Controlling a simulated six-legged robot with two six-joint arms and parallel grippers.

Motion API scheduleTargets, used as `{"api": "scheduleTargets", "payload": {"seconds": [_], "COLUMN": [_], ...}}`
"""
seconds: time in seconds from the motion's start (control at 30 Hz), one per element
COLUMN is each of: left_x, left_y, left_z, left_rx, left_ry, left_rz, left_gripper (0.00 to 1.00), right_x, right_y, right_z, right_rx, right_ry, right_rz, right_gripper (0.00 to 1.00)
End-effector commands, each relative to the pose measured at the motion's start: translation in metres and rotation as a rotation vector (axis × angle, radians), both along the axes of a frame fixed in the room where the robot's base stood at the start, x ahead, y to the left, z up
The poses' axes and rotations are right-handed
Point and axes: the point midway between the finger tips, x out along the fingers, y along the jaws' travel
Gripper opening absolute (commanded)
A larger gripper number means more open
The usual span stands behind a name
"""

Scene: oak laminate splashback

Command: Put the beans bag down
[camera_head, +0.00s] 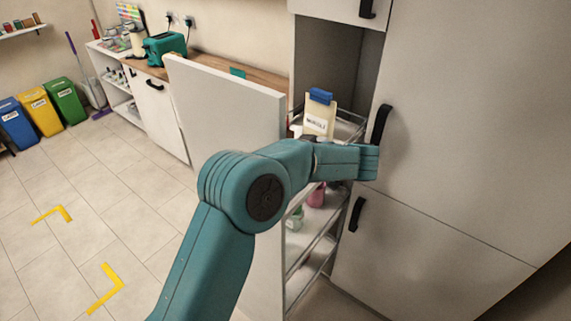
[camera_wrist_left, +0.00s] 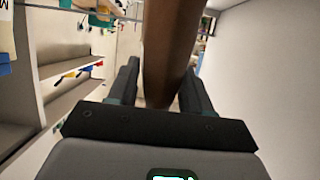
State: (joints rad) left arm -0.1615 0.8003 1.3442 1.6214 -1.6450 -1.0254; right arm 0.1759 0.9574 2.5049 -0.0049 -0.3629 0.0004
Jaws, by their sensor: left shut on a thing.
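My left arm reaches to the pull-out larder (camera_head: 318,243) in the head view, where its wrist end (camera_head: 352,161) covers the fingers. In the left wrist view my left gripper (camera_wrist_left: 160,85) is shut on a tall brown thing (camera_wrist_left: 172,45), apparently the beans bag; no label on it shows. In the head view this held thing is hidden behind my arm. A cream bag (camera_head: 319,117) with a blue clip and a dark-lettered label, perhaps "NOODLE", stands upright on the top shelf, just behind my wrist. My right gripper is not in view.
The larder's tall white front (camera_head: 225,95) stands left of its shelves. Lower shelves hold a pink item (camera_head: 316,195) and a green-white one (camera_head: 295,219). A tall cabinet with a black handle (camera_head: 381,125) is close on the right.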

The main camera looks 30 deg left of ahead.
Motion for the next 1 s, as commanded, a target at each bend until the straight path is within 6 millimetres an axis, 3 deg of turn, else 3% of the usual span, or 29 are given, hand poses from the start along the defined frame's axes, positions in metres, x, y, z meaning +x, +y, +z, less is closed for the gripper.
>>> {"api": "scheduleTargets", "payload": {"seconds": [0.33,0.77,0.8,0.87,1.0], "left_x": [0.003,0.003,0.002,0.002,0.002], "left_y": [-0.001,-0.001,-0.001,-0.001,-0.001], "left_z": [-0.042,-0.049,-0.05,-0.05,-0.05], "left_rx": [0.003,0.002,0.001,0.0,0.0], "left_ry": [0.0,-0.002,-0.001,0.0,0.0], "left_rz": [-0.001,0.0,-0.001,-0.001,-0.001], "left_gripper": [0.0,0.0,0.59,0.75,0.75], "right_x": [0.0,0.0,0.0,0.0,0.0], "right_y": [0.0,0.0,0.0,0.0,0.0], "right_z": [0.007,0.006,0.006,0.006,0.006], "right_rx": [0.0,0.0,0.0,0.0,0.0], "right_ry": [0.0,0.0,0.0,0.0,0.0], "right_rz": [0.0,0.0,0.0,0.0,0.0], "right_gripper": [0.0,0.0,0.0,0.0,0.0]}}
